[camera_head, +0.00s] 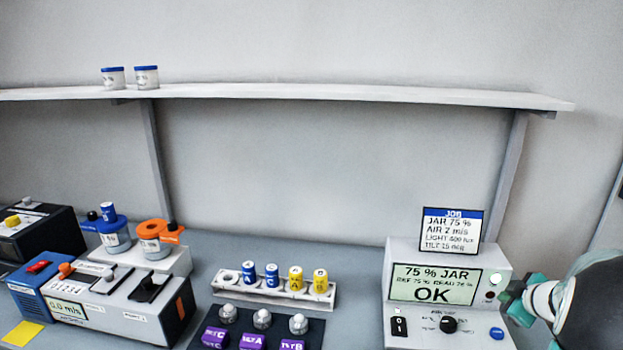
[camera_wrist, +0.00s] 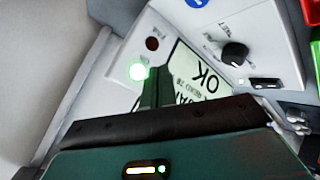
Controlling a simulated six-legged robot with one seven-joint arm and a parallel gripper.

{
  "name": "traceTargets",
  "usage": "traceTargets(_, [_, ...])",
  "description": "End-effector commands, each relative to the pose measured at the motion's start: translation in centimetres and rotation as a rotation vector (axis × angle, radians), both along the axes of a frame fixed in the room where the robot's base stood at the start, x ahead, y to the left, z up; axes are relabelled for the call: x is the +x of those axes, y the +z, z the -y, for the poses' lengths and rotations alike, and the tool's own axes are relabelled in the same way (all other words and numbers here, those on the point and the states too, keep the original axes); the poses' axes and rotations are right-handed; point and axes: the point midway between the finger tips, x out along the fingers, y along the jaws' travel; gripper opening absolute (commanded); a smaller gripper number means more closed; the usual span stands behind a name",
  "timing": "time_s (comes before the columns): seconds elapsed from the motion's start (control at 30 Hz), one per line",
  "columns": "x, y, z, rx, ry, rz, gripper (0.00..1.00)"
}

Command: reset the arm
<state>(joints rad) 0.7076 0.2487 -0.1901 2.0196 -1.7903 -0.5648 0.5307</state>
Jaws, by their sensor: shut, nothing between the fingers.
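My gripper (camera_head: 509,296) is at the right in the head view, by the right edge of the grey test console (camera_head: 400,255). In the wrist view my gripper (camera_wrist: 156,86) shows as dark green fingers, shut and empty, in front of the console's face. They cover part of its display (camera_wrist: 205,73). The display (camera_head: 436,284) reads 75 % JAR and OK in the head view. A green lamp (camera_wrist: 139,71) glows beside the fingers, and a dark red lamp (camera_wrist: 152,43) is unlit. I cannot tell whether the fingertips touch the console.
A job card (camera_head: 450,230) stands on the console. Further left stands an air meter unit (camera_head: 110,300) with jars (camera_head: 115,235). A shelf (camera_head: 300,91) crosses above.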

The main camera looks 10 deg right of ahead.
Motion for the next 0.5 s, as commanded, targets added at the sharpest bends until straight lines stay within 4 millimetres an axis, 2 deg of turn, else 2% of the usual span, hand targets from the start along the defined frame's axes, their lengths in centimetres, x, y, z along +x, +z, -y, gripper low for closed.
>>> traceTargets(0.03, [1.0,2.1,-1.1,-0.025,-0.027,0.042,0.00])
traceTargets(0.13, [2.4,6.5,-3.5,-0.064,-0.129,0.130,0.00])
traceTargets(0.2, [2.6,9.3,-5.6,-0.073,-0.210,0.180,0.00])
traceTargets(0.3, [1.9,12.2,-8.9,-0.052,-0.322,0.222,0.00])
traceTargets(0.4, [0.1,13.8,-12.6,0.002,-0.424,0.227,0.00])
traceTargets(0.5, [-2.3,14.3,-16.8,0.084,-0.501,0.194,0.00])
